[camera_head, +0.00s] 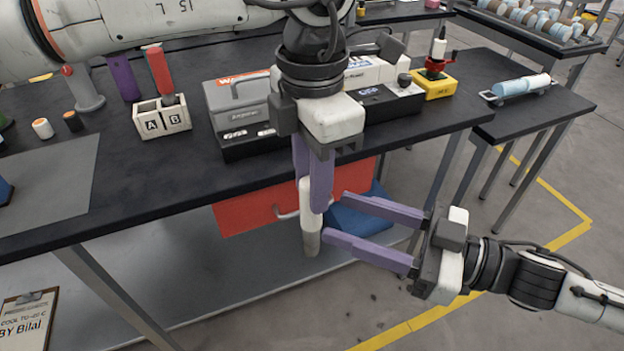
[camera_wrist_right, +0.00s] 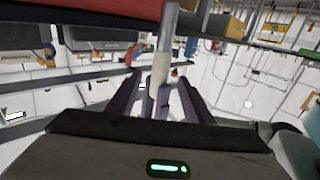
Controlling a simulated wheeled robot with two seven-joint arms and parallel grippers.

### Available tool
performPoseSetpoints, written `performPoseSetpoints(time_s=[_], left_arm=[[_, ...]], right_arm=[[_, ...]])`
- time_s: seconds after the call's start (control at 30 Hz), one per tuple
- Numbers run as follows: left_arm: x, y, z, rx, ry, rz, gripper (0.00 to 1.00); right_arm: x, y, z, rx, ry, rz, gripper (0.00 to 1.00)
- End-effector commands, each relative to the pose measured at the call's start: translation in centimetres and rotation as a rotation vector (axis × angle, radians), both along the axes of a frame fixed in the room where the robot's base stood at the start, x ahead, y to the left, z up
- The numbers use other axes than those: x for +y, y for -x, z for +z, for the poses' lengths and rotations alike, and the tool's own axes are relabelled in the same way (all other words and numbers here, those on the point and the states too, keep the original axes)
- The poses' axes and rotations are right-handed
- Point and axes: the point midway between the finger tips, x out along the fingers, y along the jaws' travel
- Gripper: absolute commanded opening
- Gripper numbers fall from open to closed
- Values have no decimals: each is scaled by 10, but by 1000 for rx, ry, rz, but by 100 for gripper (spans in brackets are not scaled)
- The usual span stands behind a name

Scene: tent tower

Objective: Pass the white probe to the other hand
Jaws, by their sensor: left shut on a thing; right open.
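The white probe (camera_head: 310,232) hangs upright with its grey end down, in front of the bench's front edge. My left gripper (camera_head: 311,185) points down and its purple fingers are shut on the probe's upper part, which they partly hide. My right gripper (camera_head: 335,217) comes in from the right with its purple fingers open, tips just right of the probe's lower half. In the right wrist view the probe (camera_wrist_right: 161,66) stands ahead, roughly centred between the right fingers (camera_wrist_right: 158,92). I cannot tell whether the right fingers touch it.
A red drawer (camera_head: 245,212) and a blue item (camera_head: 352,216) are below, behind the probe. A side table (camera_head: 540,108) stands at right.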

Motion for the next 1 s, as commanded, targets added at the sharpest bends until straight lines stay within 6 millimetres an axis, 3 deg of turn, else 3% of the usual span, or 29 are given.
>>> performPoseSetpoints(time_s=[0.1,0.3,0.5,0.63,0.77,0.87,1.0], left_arm=[[0,0,0,0,1,0,0],[0,0,0,0,1,0,0],[0,0,0,0,1,0,0],[0,0,0,0,1,0,0],[0,0,0,0,1,0,0],[0,0,0,0,1,0,0],[0,0,0,0,1,0,0]], right_arm=[[-20,10,-2,5,3,-3,47],[-41,21,-1,3,1,-1,47],[-48,25,-2,0,-2,-5,47],[-43,18,-15,1,-9,-51,47],[-35,3,-48,18,-4,-174,47],[-34,-7,-88,65,26,-313,47],[-45,-6,-158,190,117,-513,47]])
